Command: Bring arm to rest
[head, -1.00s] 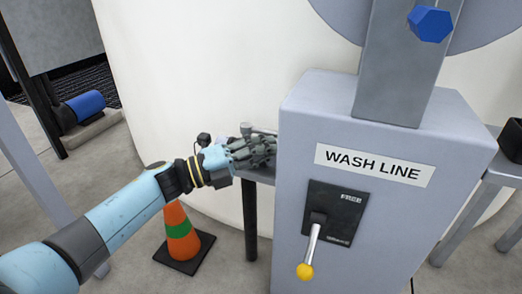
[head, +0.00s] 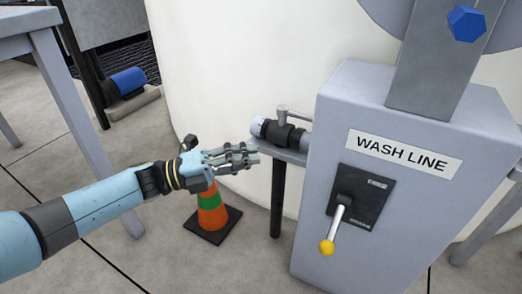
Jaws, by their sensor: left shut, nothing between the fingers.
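My left arm (head: 100,204) comes in from the left, light blue with dark joints. Its gripper (head: 250,156) is shut and empty, in front of the white tank and left of the wash line cabinet. It is apart from the dark pipe fitting (head: 283,135) with a grey valve handle on the cabinet's left side. My right gripper is not in view.
The grey WASH LINE cabinet (head: 335,110) carries a lever with a yellow knob (head: 327,247), pointing down. An orange and green cone (head: 212,215) stands on the floor below my gripper. A grey table (head: 78,125) stands at left. A white tank (head: 215,60) is behind.

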